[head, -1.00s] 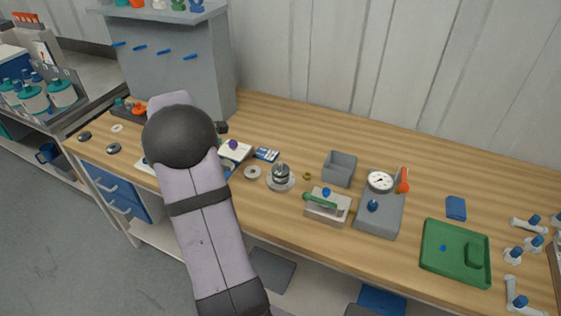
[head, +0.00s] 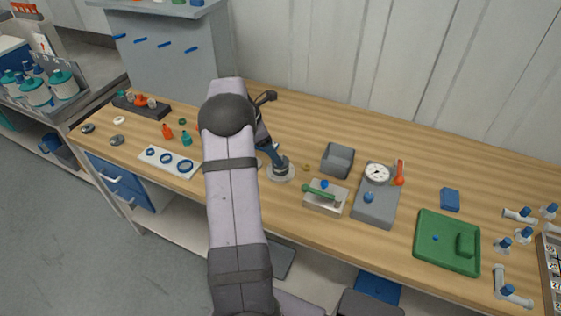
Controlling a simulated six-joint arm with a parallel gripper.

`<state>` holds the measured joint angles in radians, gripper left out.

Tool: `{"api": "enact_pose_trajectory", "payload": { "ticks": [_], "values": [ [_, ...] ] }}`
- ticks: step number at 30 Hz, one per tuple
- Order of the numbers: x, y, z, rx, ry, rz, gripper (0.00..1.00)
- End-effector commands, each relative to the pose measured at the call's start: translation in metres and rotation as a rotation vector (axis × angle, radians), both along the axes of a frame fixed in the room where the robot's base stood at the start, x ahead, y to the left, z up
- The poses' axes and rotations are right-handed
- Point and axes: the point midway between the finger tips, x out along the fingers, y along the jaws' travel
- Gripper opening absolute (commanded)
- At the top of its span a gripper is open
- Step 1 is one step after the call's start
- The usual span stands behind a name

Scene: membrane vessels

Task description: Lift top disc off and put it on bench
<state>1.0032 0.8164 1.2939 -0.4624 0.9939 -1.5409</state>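A small silver stack of discs (head: 281,174) stands on a round pale base on the wooden bench (head: 330,128), right of my arm. My gripper (head: 278,162) is down at the top of this stack, reaching in from the upper left. It covers most of the upper part, so the top disc is hidden. The fingers are too small and dark to tell if they are open or shut, or whether they touch the disc.
A grey open box (head: 338,160), a green-handled device (head: 325,196) and a gauge unit (head: 376,194) stand to the right. A green tray (head: 447,242) lies farther right. A white plate with blue rings (head: 168,161) lies left. Bare bench shows behind the stack.

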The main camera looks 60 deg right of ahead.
Motion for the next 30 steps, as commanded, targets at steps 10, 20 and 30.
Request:
{"api": "enact_pose_trajectory", "payload": {
  "ticks": [10, 20, 30],
  "values": [
    [-0.007, -0.01, -0.026, 0.004, 0.001, -0.001, 0.67],
    [-0.012, -0.017, -0.047, 0.0, 0.0, -0.001, 0.67],
    [-0.012, -0.017, -0.047, -0.001, -0.001, 0.0, 0.24]
  ]
}}
